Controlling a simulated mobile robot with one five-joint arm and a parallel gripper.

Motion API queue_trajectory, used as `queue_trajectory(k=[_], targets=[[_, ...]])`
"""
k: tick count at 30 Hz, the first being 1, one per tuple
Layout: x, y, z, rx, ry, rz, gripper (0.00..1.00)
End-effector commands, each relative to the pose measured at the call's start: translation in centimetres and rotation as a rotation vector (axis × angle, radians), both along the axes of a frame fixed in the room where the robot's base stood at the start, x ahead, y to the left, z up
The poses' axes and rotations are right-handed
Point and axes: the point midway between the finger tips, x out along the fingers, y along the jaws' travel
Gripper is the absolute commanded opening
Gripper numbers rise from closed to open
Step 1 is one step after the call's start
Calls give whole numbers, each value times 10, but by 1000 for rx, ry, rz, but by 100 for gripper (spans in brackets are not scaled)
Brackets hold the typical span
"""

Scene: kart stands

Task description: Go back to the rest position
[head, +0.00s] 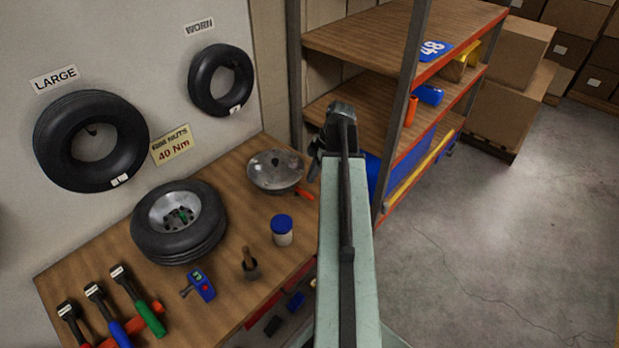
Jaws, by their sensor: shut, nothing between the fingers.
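My arm runs up the middle of the head view, ending in my gripper (318,160), which is small and partly hidden behind my own arm. The gripper is shut and empty, in the air between the workbench and the shelf rack. No object shows in its fingers.
A wooden workbench (215,315) on the left bears a wheel with tyre (178,222), a metal bowl (275,172), a blue-lidded jar (282,230) and several tools. A shelf rack (365,40) stands behind the gripper. Cardboard boxes (505,112) stand beyond it. The concrete floor (510,240) at right is clear.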

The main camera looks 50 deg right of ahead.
Motion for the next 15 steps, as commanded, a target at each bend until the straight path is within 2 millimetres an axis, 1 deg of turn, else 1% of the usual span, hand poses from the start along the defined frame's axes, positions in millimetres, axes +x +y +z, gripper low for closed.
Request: queue_trajectory(k=[1, 3, 13, 15], targets=[[2, -2, 18, 1, -2, 2, 0], [3, -3, 23, 3, -3, 5, 0], [4, -1, 21, 5, -3, 10, 0], [4, -1, 25, 5, -3, 10, 0]])
